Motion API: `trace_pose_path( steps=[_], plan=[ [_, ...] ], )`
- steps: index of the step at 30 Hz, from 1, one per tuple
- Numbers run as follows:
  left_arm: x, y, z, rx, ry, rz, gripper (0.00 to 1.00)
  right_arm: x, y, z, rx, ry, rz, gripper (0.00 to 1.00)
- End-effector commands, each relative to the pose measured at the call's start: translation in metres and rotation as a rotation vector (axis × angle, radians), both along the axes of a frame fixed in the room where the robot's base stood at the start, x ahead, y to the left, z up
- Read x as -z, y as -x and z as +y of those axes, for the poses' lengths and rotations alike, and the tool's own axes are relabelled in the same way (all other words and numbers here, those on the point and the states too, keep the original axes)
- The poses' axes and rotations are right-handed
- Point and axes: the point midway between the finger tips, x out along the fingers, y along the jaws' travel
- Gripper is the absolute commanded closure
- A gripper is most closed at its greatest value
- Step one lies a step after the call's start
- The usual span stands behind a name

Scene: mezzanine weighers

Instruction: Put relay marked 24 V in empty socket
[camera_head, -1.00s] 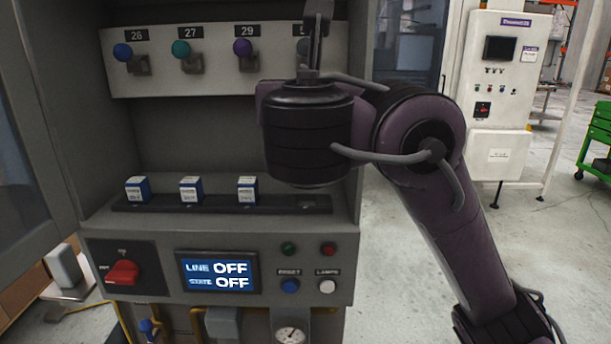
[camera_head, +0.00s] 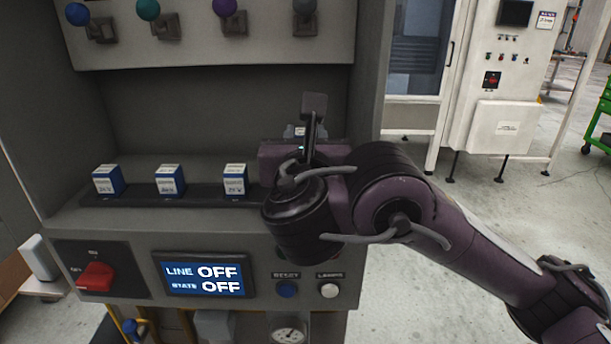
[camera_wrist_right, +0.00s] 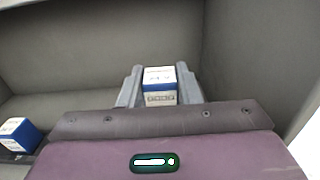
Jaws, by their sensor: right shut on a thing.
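My right gripper (camera_wrist_right: 160,88) is shut on a white and blue relay (camera_wrist_right: 158,76), held between its two grey fingers in the right wrist view. The print on this relay is too small to read. In the head view the gripper and forearm are in front of the right end of the dark socket rail (camera_head: 205,198). They hide the rail's right end, so I cannot tell whether the held relay touches it. Three similar relays stand upright on the rail: left (camera_head: 107,181), middle (camera_head: 170,181) and right (camera_head: 235,180). My left gripper is not in view.
Above is a panel with coloured knobs (camera_head: 148,10). The cabinet's right wall is close to my gripper.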

Motion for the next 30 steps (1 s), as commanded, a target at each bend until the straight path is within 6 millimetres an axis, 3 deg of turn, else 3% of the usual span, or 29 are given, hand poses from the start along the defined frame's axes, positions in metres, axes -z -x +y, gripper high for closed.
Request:
trace_pose_path(
  steps=[13,27,28,30],
  plan=[
    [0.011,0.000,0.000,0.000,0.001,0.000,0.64,0.053,0.000,0.000,0.001,0.003,-0.003,0.96],
    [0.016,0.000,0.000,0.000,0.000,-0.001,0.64,0.064,0.000,0.000,0.000,-0.001,-0.001,0.96],
    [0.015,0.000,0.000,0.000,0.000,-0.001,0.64,0.062,0.000,0.000,0.000,-0.001,-0.001,0.67],
    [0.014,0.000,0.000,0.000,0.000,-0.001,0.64,0.062,0.000,0.000,0.000,0.000,-0.001,0.58]
  ],
)
